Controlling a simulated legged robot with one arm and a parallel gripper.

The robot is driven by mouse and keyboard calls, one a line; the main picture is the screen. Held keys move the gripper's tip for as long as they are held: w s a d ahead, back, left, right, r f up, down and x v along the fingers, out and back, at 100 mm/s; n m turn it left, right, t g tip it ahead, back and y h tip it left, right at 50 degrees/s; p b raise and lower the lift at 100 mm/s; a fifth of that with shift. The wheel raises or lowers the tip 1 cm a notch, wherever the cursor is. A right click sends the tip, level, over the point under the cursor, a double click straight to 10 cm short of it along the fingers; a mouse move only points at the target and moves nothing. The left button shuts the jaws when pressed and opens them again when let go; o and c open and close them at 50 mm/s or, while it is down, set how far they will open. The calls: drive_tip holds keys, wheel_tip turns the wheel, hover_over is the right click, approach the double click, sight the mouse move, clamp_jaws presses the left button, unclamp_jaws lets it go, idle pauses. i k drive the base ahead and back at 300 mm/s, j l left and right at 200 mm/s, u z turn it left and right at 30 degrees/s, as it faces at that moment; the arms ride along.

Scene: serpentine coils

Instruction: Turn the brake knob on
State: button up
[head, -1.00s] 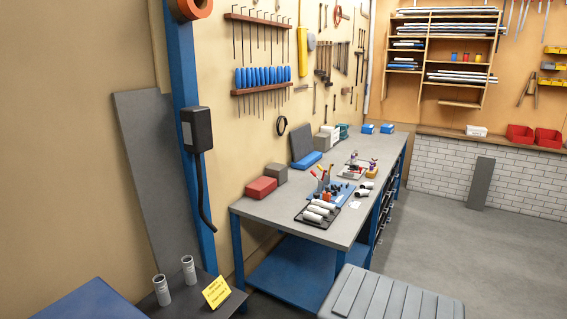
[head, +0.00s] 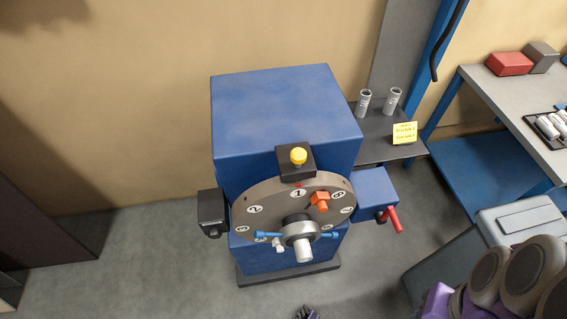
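A blue machine (head: 285,115) stands against the wall, with a grey numbered disc (head: 262,193) on its front. A yellow knob (head: 298,156) sits on a black block above the disc. An orange part (head: 319,200) is on the disc face, and a hub with blue handles (head: 301,233) is at its centre. A red lever (head: 394,219) sticks out of a small blue box (head: 374,190) on the right. No label shows which part is the brake knob. Only the tip of what looks like my gripper (head: 307,313) shows at the bottom edge, apart from the machine; its opening is hidden.
A dark side shelf (head: 375,143) holds two grey cylinders and a yellow note (head: 405,132). Floor is clear left of the machine.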

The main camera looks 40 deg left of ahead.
sight(215, 233)
drive_tip(key=u, duration=1.35)
